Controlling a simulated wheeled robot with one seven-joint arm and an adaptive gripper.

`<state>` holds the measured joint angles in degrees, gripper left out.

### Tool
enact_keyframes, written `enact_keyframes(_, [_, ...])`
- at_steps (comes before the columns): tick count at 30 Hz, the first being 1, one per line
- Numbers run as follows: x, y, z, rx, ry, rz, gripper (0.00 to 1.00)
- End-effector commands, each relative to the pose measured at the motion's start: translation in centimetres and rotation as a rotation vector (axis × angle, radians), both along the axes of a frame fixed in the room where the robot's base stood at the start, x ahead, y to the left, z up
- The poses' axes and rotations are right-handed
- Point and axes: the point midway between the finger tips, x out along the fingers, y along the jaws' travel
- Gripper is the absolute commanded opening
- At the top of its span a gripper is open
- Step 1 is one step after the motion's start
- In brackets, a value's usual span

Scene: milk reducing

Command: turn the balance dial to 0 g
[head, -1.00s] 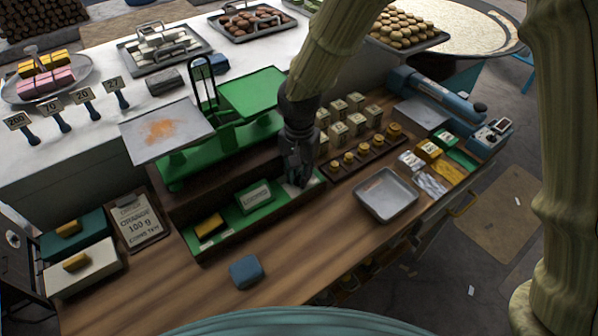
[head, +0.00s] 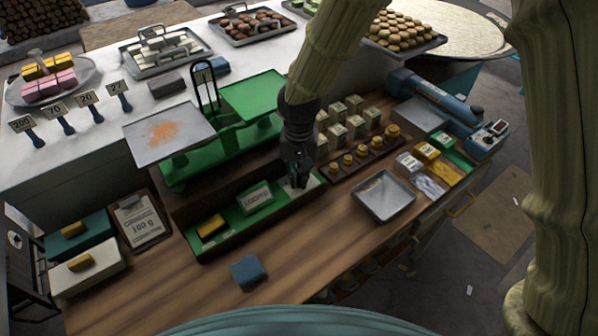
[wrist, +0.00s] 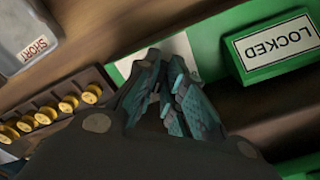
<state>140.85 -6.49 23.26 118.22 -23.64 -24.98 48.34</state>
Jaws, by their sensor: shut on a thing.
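The green balance (head: 222,140) stands on the table with a metal pan (head: 170,134) on the left, holding orange-brown powder, and a bare green plate (head: 254,94) on the right. My gripper (head: 299,178) points down at the right end of the long green base tray, over a small white panel (wrist: 178,52). Its fingers (wrist: 163,100) are closed together at that panel. They hide the balance dial between them, so its pointer and setting cannot be read. The clipboard card (head: 140,221) at the left seems to read 0 g.
A green box marked LOCKED (wrist: 275,48) sits left of my gripper in the head view. Weights in a wooden rack (head: 364,156) and a metal tray (head: 384,195) stand close on the right. A blue block (head: 248,271) lies in front, with bare table around it.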

Motion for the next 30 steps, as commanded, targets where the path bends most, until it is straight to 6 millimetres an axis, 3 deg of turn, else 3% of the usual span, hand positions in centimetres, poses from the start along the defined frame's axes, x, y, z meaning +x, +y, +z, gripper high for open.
enact_keyframes(30, [-0.12,-0.55,-0.15,0.001,0.008,0.966,0.00])
